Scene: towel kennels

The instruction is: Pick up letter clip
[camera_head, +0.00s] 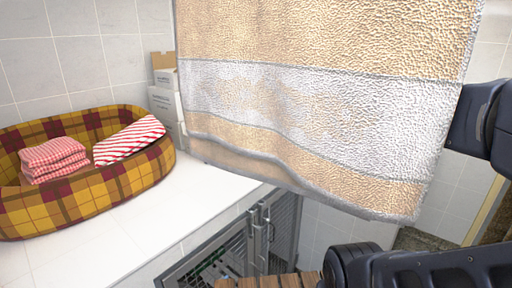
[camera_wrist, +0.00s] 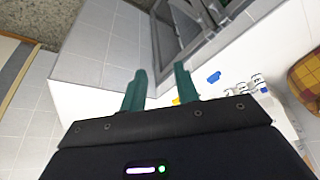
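My gripper (camera_wrist: 158,75) shows in the wrist view with its two teal fingers spread apart and nothing between them. It is over the white counter top. A small blue item (camera_wrist: 213,77) lies on the counter to the right of the fingers. A small yellow item (camera_wrist: 177,100) shows just beside the right finger, partly hidden by it. Both are too small to tell which, if either, is the letter clip. In the head view my gripper is not visible, and no clip can be made out.
A large tan and white towel (camera_head: 320,95) hangs close to the head camera and blocks much of the view. A plaid basket (camera_head: 95,195) with folded towels stands on the white counter (camera_head: 130,235). Kennel doors (camera_head: 265,230) are below. White bottles (camera_wrist: 258,86) stand near the blue item.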

